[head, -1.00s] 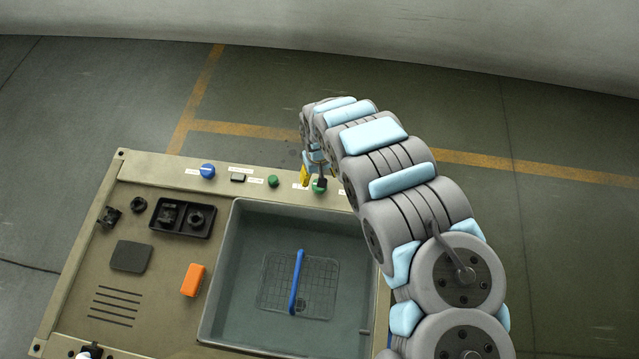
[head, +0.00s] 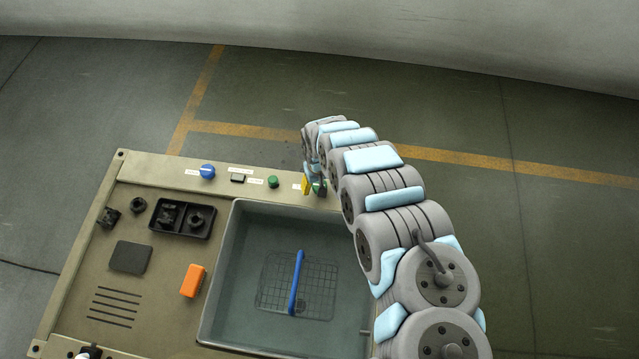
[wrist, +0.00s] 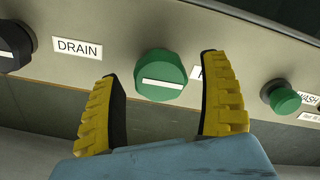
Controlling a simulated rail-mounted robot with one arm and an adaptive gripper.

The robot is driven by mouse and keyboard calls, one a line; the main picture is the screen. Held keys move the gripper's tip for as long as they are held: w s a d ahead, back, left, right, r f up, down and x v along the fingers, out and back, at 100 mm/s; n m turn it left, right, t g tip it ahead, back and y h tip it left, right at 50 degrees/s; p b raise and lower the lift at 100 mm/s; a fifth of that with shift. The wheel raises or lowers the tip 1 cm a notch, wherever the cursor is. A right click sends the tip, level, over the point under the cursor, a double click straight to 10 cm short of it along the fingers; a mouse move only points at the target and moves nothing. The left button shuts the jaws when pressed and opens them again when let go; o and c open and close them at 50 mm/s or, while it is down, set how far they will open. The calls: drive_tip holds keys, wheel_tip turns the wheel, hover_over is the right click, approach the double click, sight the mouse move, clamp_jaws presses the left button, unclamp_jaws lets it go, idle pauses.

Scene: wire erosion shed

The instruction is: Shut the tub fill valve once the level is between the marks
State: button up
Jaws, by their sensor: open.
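In the wrist view a green knob (wrist: 161,75) with a white, nearly level line sits on the panel, right of the DRAIN label (wrist: 77,48). The label on its right is mostly hidden by a finger. My gripper (wrist: 160,88) is open, its yellow fingers on either side of the knob; contact cannot be told. The tub (head: 216,270) holds water; I cannot make out level marks.
A wire basket (head: 318,290) with a blue handle (head: 296,283) lies in the tub. An orange block (head: 193,281) is left of it.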

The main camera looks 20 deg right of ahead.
drive_tip(key=c, duration=1.2)
drive_tip(key=shift+n, duration=0.3)
drive_tip(key=shift+a+n+p, duration=0.1)
drive_tip(key=shift+n+p, duration=0.2)
drive_tip(key=shift+n, duration=2.1)
drive_tip(key=o, duration=1.2)
drive_tip(key=shift+r, duration=0.15)
